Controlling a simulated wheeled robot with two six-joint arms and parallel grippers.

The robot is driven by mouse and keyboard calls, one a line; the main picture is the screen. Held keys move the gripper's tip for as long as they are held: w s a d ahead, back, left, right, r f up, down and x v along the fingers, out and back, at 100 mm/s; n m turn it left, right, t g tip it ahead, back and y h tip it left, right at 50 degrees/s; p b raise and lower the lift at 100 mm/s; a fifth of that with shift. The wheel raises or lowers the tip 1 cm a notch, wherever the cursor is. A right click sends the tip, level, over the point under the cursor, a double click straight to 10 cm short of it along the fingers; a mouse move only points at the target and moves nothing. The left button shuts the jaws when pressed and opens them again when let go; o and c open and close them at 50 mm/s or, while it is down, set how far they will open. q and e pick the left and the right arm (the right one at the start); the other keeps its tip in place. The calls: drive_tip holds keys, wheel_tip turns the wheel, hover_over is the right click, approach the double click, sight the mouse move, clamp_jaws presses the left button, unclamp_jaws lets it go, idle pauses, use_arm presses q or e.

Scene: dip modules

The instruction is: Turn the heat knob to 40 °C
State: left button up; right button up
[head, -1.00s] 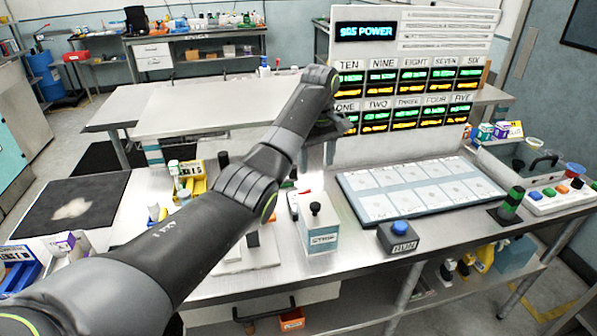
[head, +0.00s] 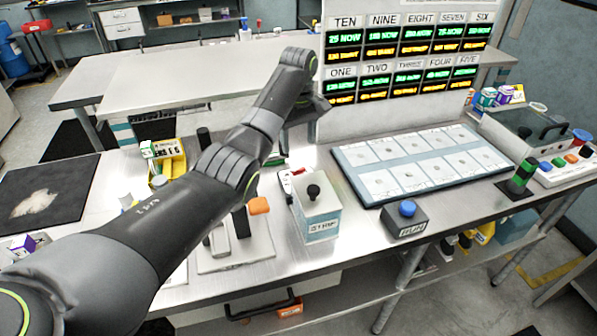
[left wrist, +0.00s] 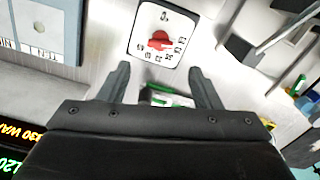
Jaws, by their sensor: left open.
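The heat knob (left wrist: 158,41) is a red knob on a white square dial plate (left wrist: 139,22) in the left wrist view. Numbers run around it, with a 0 at the top of the picture; I cannot read its setting. My left gripper (left wrist: 158,75) is open. Its fingertips lie below the plate in the picture, and nothing is between them except a green and white item seen beyond. In the head view my left gripper (head: 318,106) is small and dark in front of the display board. The right gripper is not in view.
A display board (head: 330,113) with lit green and yellow numbers stands behind. A STRIP box (head: 320,226) with a black knob, a blue-button box (head: 405,226) and a flat card tray (head: 352,181) stand on the bench. An orange-tipped lever (head: 259,205) stands beside my forearm.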

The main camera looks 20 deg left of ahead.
sight(299, 169)
use_arm(q)
wheel_tip(299, 169, down, 4)
drive_tip(key=shift+s+d+r+p, duration=0.1)
drive_tip(key=shift+r+p, duration=0.15)
drive_tip(key=shift+p, duration=0.1)
wheel_tip(299, 169, down, 6)
drive_tip(key=shift+r, duration=0.25)
drive_tip(key=shift+f, duration=0.35)
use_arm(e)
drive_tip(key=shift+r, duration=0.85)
use_arm(q)
drive_tip(key=c, duration=1)
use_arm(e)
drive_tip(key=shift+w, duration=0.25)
